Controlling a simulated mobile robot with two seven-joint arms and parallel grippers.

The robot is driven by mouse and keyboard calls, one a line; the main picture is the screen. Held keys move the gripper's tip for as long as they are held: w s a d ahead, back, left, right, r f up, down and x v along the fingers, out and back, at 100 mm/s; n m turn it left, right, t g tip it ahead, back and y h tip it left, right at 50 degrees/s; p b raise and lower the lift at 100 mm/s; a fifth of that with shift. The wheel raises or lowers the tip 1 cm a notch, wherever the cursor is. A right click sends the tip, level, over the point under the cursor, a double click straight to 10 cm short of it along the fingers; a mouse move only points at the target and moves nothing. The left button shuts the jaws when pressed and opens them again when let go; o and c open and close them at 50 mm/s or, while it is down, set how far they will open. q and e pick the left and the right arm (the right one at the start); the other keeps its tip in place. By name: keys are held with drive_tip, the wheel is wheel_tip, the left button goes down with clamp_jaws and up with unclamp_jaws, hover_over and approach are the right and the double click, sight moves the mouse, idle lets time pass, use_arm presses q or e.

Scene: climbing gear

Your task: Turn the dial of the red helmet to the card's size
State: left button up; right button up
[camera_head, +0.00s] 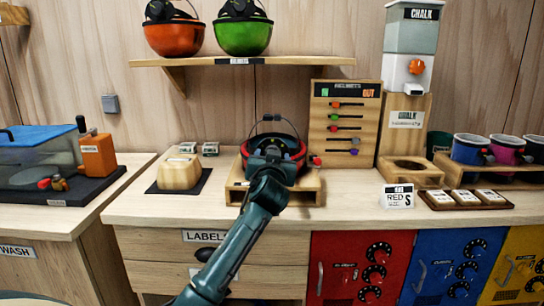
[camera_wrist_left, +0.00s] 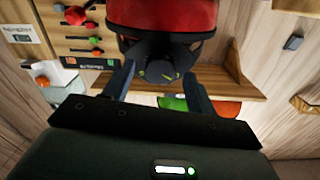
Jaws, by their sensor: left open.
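The red helmet (camera_head: 298,152) sits upside down on a wooden stand (camera_head: 309,188) in the middle of the counter. It shows at the top of the left wrist view (camera_wrist_left: 175,14). Its dark dial (camera_wrist_left: 152,72), with small green marks, lies between my left gripper's fingers (camera_wrist_left: 158,76). The fingers are open around the dial; I cannot tell whether they touch it. In the head view, my left gripper (camera_head: 270,160) covers the dial. The white card (camera_head: 398,198) stands on the counter at right and reads "RED" and "S". My right gripper is not in view.
A wooden peg board (camera_head: 345,110) stands close behind the helmet at right. A chalk dispenser (camera_head: 408,70) and several cups (camera_head: 470,150) are further right. A wooden block (camera_head: 180,172) is at left. Orange (camera_head: 174,38) and green (camera_head: 243,37) helmets rest on the shelf above.

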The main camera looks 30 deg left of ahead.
use_arm(q)
drive_tip(key=shift+w+a, duration=0.3)
drive_tip(key=shift+w, duration=0.1)
drive_tip(key=c, duration=1)
